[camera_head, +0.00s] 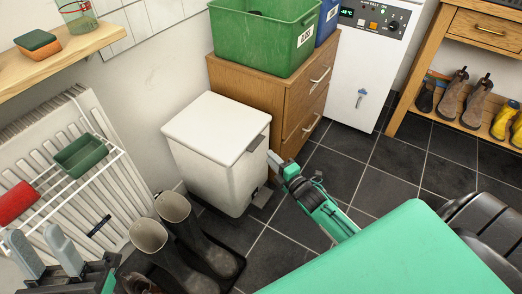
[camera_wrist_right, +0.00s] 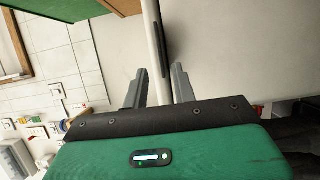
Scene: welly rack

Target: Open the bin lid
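The white bin (camera_head: 205,165) stands on the floor against the wooden drawers. Its lid (camera_head: 222,125) lies flat and closed, with a grey handle (camera_head: 258,143) at the front edge and a dark pedal (camera_head: 262,195) low down. My right gripper (camera_head: 277,164) is at the bin's front side, just below and right of the handle. In the right wrist view my right gripper (camera_wrist_right: 160,88) has its fingers apart, with the lid's pale edge (camera_wrist_right: 152,45) and dark handle (camera_wrist_right: 163,38) ahead between them; contact cannot be told. My left gripper (camera_head: 42,250) is open and empty at the lower left.
Tall boots (camera_head: 180,222) stand on a dark tray left of the bin. A green crate (camera_head: 258,42) sits on the drawers (camera_head: 235,82). A radiator rack (camera_head: 75,175) is at left, and a shoe bench (camera_head: 470,125) at right. Tiled floor (camera_head: 370,165) is clear right of my arm.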

